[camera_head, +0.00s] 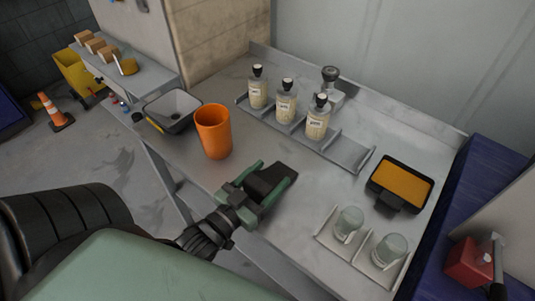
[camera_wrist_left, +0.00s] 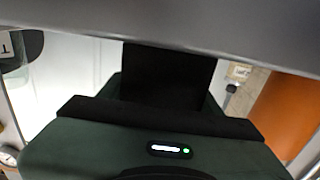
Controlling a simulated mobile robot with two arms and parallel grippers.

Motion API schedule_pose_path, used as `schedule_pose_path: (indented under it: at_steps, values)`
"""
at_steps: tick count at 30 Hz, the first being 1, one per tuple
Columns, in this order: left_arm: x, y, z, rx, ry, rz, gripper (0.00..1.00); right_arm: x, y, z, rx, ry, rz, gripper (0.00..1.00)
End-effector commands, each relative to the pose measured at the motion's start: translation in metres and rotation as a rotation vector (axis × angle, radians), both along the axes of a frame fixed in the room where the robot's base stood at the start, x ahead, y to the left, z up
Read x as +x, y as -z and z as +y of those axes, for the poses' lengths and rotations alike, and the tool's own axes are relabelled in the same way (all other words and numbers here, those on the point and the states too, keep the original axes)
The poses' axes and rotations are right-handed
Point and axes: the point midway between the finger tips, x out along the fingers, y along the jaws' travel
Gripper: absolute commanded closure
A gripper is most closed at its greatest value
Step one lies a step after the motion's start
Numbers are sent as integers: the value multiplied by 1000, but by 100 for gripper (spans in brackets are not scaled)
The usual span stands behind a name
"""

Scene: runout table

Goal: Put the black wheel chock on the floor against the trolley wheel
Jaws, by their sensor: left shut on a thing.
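The black wheel chock (camera_head: 269,181) is a dark block between the green fingers of my left gripper (camera_head: 273,175). The gripper is shut on it, over the front part of the steel table, just right of and in front of the orange cup. I cannot tell whether the chock touches the tabletop. In the left wrist view the chock shows as a black block (camera_wrist_left: 166,75) beyond the dark green gripper body. I cannot make out a trolley wheel in either view. My right gripper is not in view.
The steel table (camera_head: 300,205) carries an orange cup (camera_head: 213,131), a grey tub (camera_head: 172,109), a rack of several bottles (camera_head: 286,103), two glass jars (camera_head: 348,222) and a black tray with orange inside (camera_head: 400,185). Open floor (camera_head: 95,165) lies left, with a cone (camera_head: 53,112) and yellow bucket (camera_head: 80,73).

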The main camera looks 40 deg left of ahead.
Motion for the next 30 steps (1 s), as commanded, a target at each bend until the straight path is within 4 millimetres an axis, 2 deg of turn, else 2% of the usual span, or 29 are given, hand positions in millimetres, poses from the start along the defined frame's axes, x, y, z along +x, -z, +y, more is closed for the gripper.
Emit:
schedule_pose_path:
  at_steps: [13,14,15,16,27,30]
  values:
    - [0,8,0,1,0,-3,93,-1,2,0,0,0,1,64]
    - [0,8,0,1,0,-1,28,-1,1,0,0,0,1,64]
    - [0,8,0,1,0,-1,17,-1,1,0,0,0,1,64]
    - [0,8,0,1,0,-1,15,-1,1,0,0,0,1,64]
    - [-1,4,0,1,0,-1,15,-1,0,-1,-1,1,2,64]
    - [-13,8,1,1,-1,4,15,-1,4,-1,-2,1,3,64]
